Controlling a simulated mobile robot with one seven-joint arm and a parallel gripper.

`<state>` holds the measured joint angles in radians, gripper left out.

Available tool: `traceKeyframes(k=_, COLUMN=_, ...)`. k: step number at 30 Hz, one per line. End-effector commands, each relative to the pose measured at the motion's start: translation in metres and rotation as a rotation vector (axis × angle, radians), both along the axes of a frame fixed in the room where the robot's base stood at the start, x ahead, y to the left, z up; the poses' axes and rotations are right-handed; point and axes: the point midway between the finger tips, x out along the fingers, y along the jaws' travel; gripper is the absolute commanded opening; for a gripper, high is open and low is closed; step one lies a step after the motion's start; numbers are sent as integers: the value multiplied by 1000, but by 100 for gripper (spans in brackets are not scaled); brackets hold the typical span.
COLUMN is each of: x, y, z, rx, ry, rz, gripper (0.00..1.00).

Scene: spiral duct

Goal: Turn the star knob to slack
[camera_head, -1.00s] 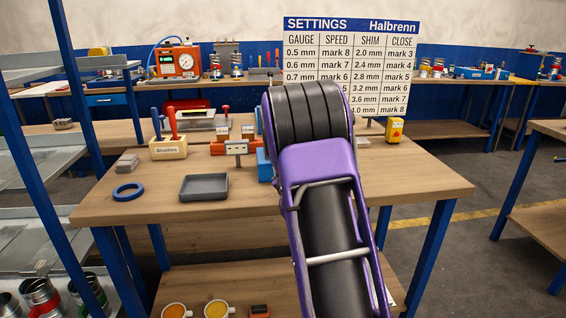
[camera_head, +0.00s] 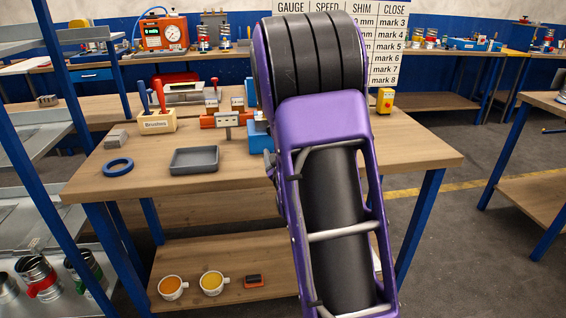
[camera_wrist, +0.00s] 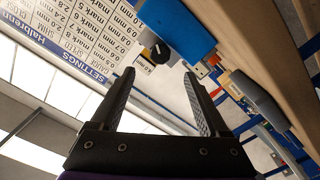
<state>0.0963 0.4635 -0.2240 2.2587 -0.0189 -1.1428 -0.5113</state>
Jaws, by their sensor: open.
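A small black knob (camera_wrist: 160,52) shows in the wrist view, on the grey end of a blue-bodied device (camera_wrist: 180,28). It looks like the star knob, but its lobes and any markings are too small to read. My gripper (camera_wrist: 159,76) is open and empty, its two fingers pointing toward the knob with a gap still between them. In the head view my arm hides the gripper, the knob and most of the device; only a blue part (camera_head: 261,138) shows left of the arm.
The wooden bench (camera_head: 225,178) holds a grey tray (camera_head: 194,160), a blue ring (camera_head: 118,167), a brushes box (camera_head: 157,123) and a yellow box with a red button (camera_head: 385,101). A settings board (camera_head: 390,50) stands behind. The bench's front right is clear.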

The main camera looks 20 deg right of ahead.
Motion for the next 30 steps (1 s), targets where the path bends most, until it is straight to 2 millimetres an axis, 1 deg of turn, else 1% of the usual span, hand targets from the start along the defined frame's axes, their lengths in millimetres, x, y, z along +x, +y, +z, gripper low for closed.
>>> traceKeyframes(k=1, x=-12, y=4, z=0, rx=1, ry=1, rz=0, gripper=78)
traceKeyframes(k=6, x=-47, y=14, z=0, rx=1, ry=1, rz=0, gripper=78)
traceKeyframes(k=9, x=-61, y=18, z=0, rx=1, ry=1, rz=0, gripper=78)
traceKeyframes(k=12, x=-71, y=20, z=0, rx=0, ry=0, rz=0, gripper=78)
traceKeyframes(k=16, x=-77, y=22, z=0, rx=0, ry=1, rz=0, gripper=78)
traceKeyframes(k=24, x=-77, y=22, z=0, rx=0, ry=0, rz=0, gripper=78)
traceKeyframes(k=28, x=-74, y=24, z=-3, rx=12, ry=4, rz=1, gripper=78)
traceKeyframes(k=30, x=-69, y=29, z=-7, rx=33, ry=8, rz=6, gripper=78)
